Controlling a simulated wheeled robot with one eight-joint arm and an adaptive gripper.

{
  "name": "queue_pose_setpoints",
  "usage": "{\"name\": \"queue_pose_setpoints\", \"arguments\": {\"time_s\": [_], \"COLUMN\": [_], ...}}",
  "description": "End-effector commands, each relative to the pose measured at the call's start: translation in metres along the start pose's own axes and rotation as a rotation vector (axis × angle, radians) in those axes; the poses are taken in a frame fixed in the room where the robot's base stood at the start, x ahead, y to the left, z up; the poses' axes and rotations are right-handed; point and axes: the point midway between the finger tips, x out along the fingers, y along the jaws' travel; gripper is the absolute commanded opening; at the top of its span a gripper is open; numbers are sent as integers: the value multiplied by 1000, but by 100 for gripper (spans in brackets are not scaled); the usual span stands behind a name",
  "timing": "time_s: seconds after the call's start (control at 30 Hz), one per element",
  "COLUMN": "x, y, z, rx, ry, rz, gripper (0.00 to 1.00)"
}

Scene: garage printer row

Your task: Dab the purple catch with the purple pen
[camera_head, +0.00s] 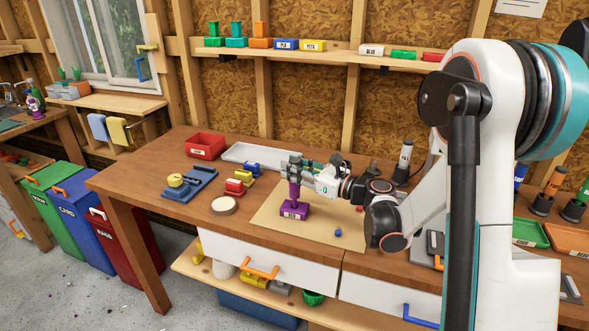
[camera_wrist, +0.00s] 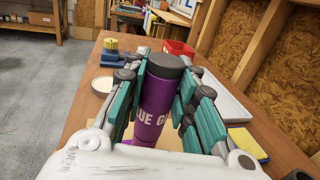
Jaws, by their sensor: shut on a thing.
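My gripper (camera_head: 296,172) is shut on the purple pen (camera_head: 294,190), a purple cylinder that hangs upright below the fingers. In the wrist view the pen (camera_wrist: 152,110) stands between the green-padded fingers, with a dark grey end and white lettering partly covered. A purple block with a pale label, seemingly the purple catch (camera_head: 295,212), is directly under the pen on the tan mat. The pen's lower end meets the block in the picture; I cannot tell whether they touch. The catch is hidden in the wrist view.
The tan mat (camera_head: 270,222) lies on the wooden bench (camera_head: 150,170). A small blue piece (camera_head: 338,233) lies right of the catch. Left are a red-and-yellow piece (camera_head: 234,187), a round beige disc (camera_head: 224,206) and a blue fixture (camera_head: 190,185). A red bin (camera_head: 205,145) and grey tray (camera_head: 250,153) stand behind.

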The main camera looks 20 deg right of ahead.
Motion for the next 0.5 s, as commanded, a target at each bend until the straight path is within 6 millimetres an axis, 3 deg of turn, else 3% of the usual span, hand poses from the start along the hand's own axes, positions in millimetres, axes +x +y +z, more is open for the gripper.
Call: {"name": "queue_pose_setpoints", "arguments": {"time_s": [0.5], "x": [0], "y": [0], "z": [29], "rx": [0], "ry": [0], "rz": [0], "gripper": [0]}}
